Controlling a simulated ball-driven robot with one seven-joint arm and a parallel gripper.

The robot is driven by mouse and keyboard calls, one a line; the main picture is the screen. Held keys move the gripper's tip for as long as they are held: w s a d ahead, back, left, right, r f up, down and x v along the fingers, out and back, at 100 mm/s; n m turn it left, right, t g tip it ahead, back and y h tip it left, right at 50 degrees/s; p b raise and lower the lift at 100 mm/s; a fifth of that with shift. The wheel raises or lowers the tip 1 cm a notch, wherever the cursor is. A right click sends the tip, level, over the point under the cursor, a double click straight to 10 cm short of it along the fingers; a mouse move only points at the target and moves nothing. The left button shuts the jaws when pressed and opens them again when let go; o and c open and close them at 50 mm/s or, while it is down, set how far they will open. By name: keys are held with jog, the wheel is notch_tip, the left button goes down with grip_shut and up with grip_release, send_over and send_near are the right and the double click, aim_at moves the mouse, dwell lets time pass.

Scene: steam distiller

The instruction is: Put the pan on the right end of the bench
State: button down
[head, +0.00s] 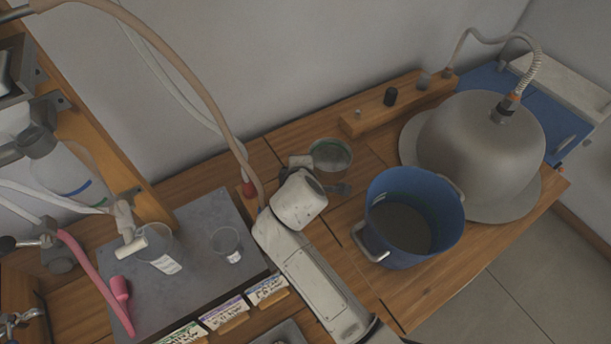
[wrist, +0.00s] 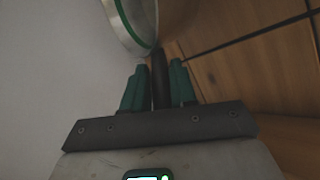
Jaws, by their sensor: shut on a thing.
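The pan (head: 331,156) is a small round dish with a green rim, near the back middle of the wooden bench (head: 440,290) in the head view. In the wrist view the pan (wrist: 137,20) lies just beyond the fingertips, partly cut off by the top edge. Its dark handle (wrist: 159,78) runs between the green fingers of my gripper (wrist: 157,70), which is shut on it. In the head view my white wrist hides most of the gripper. I cannot tell whether the pan touches the bench.
A large blue pot (head: 411,225) stands right of my arm. Behind it, a grey dome (head: 475,145) with a hose fills much of the bench's right part. A grey slab (head: 190,275) with beakers and labels is left. Bare wood shows along the front right edge.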

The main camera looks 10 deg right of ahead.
jog(key=shift+f, duration=2.2)
jog(key=c, duration=0.9)
grip_release()
jog(key=v, duration=1.2)
